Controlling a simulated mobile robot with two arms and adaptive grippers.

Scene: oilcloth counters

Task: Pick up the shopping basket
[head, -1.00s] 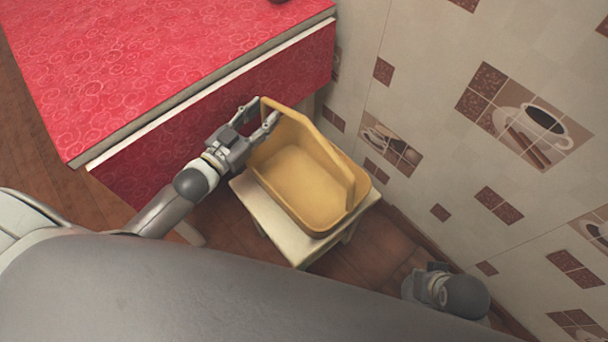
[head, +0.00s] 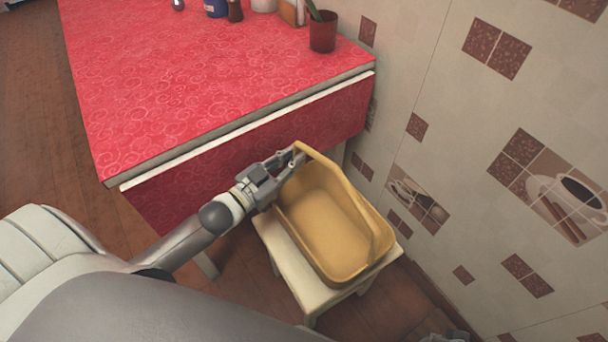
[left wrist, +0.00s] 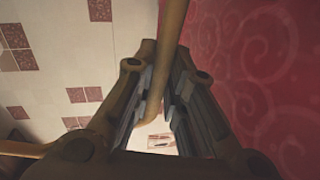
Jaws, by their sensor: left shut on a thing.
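The yellow shopping basket (head: 325,222) stands on a small cream stool beside the red counter. In the left wrist view the yellow handle (left wrist: 172,45) runs down between the two fingers (left wrist: 160,100). The basket looks upright; I cannot tell whether its base still touches the stool.
The cream stool (head: 278,240) stands between the red counter (head: 220,80) and the tiled wall (head: 450,130). The counter's middle is clear.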

